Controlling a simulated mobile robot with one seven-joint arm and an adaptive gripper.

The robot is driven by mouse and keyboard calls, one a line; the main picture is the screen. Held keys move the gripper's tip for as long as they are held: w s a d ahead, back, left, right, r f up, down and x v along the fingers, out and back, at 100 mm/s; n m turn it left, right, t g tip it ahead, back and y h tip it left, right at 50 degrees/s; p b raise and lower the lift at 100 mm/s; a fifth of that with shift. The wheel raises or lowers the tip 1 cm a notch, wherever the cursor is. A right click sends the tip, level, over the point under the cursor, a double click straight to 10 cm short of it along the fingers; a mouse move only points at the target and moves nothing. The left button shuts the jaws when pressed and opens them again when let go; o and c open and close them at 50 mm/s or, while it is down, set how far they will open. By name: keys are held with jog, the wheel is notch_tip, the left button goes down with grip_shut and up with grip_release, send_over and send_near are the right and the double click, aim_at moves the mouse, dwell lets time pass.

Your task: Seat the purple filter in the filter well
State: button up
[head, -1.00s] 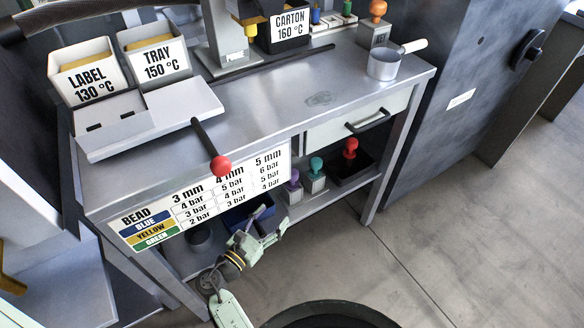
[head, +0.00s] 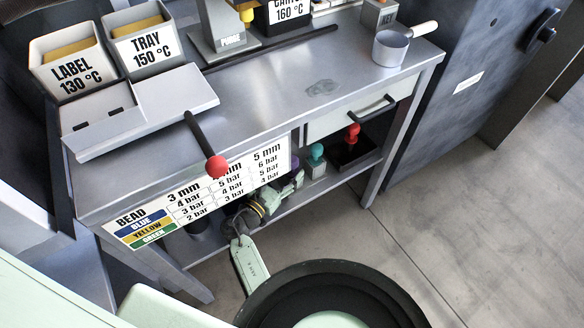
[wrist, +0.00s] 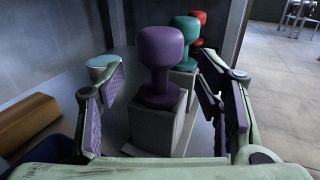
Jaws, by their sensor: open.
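The purple filter (wrist: 162,55) has a rounded, knob-like head and a narrow neck. It stands upright on a grey block (wrist: 155,127) in the wrist view. My gripper (wrist: 161,88) is open, with one finger on each side of the filter and block. A gap shows on both sides, and nothing is held. I cannot pick out the filter well in these views.
A teal knob (wrist: 188,38) and a red knob (wrist: 197,20) stand in a row behind the filter. A pale teal-topped object (wrist: 104,64) and a brownish-yellow block (wrist: 26,122) are to the left. The bench top (head: 290,95) overhangs the shelf, with a drawer (head: 360,107) above.

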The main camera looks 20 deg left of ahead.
jog(key=shift+x, duration=1.35)
jog(key=shift+c, duration=0.4)
jog(key=c, duration=1.2)
